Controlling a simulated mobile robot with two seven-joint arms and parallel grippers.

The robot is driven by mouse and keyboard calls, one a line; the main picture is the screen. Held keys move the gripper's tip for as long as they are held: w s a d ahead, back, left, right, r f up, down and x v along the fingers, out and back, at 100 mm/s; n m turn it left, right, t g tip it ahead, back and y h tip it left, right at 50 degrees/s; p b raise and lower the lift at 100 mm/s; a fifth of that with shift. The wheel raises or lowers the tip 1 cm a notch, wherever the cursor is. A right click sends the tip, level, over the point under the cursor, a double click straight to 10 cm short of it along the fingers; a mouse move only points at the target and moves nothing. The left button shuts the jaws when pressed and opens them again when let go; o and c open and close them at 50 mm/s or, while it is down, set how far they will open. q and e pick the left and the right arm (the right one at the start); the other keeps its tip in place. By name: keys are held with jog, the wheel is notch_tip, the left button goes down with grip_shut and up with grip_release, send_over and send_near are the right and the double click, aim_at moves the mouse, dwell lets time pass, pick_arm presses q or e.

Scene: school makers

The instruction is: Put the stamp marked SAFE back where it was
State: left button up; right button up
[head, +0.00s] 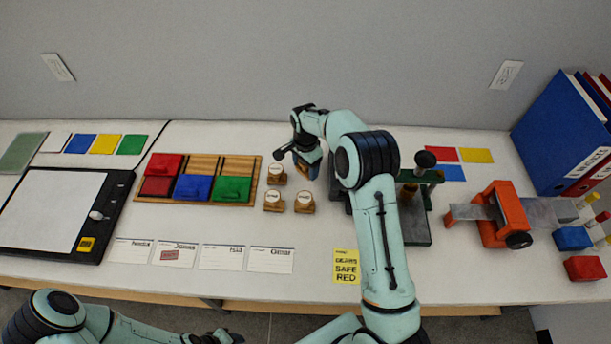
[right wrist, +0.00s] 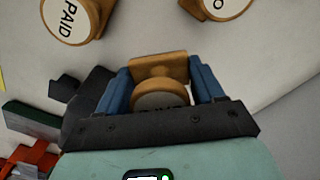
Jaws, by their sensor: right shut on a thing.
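My right gripper (head: 308,160) is shut on a wooden stamp (right wrist: 160,72), behind the group of standing stamps. In the right wrist view its blue fingers (right wrist: 160,88) are on either side of the stamp; its label is mostly hidden and cannot be read. Three round-topped wooden stamps stand on the table: one at the back (head: 276,174), one front left (head: 273,201) and one front right (head: 304,202). The right wrist view shows one marked PAID (right wrist: 70,18) and another partly cut off (right wrist: 222,6). The left arm is low in the head view; its gripper is unclear at the bottom edge.
A wooden tray (head: 205,162) holds red, blue and green ink pads left of the stamps. Name cards (head: 221,257) and a yellow card reading SAFE RED (head: 346,267) lie in front. A green press (head: 415,225) and an orange tool (head: 500,213) stand to the right.

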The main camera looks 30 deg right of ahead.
aim_at(306, 182)
jog(key=shift+f, duration=2.55)
jog(key=shift+f, duration=0.2)
jog(key=o, duration=1.1)
jog(key=shift+r, duration=0.1)
notch_tip(306, 182, up, 12)
jog(key=shift+r, duration=0.1)
